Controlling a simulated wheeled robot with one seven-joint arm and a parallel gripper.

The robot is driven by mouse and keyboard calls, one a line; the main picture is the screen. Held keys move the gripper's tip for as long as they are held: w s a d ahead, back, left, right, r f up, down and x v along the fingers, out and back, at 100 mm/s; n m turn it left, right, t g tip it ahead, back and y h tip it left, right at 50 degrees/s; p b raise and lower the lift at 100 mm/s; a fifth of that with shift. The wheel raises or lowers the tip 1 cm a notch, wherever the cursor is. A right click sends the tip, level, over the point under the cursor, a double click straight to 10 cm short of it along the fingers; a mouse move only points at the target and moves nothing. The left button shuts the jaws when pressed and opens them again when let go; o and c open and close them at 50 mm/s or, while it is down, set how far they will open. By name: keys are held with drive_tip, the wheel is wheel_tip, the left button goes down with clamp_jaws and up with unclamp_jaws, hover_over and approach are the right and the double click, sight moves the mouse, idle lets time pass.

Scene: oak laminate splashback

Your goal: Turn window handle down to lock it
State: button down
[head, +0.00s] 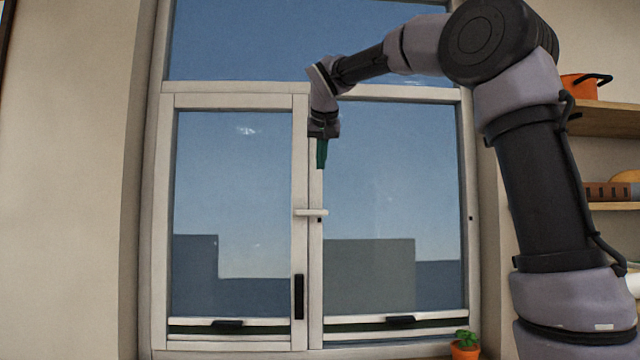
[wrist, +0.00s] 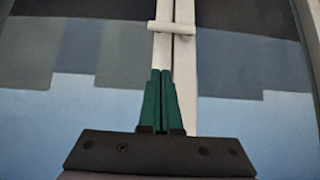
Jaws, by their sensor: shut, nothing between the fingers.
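The window handle (head: 311,212) is a small white lever lying level across the middle posts of the white window. It also shows in the wrist view (wrist: 172,28), above the fingertips in the picture. My gripper (head: 321,166) points down in front of the middle posts, a little above the handle. Its two green fingers (wrist: 160,72) are together with nothing between them. A gap shows between the fingertips and the handle in both views.
A black vertical pull (head: 299,296) sits low on the left sash. Black catches (head: 227,323) (head: 400,320) lie on the bottom rails. A potted plant (head: 465,346) stands at lower right. Shelves (head: 604,120) with an orange pot (head: 585,86) are at right. The space around the handle is clear.

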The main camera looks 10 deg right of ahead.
hover_over(311, 213)
drive_tip(key=s+d, duration=0.2)
wheel_tip(311, 213, down, 6)
drive_tip(key=f, duration=0.2)
drive_tip(key=w+f, duration=0.1)
drive_tip(key=f, duration=0.1)
drive_tip(key=shift+d+f, duration=0.15)
drive_tip(key=shift+f, duration=0.15)
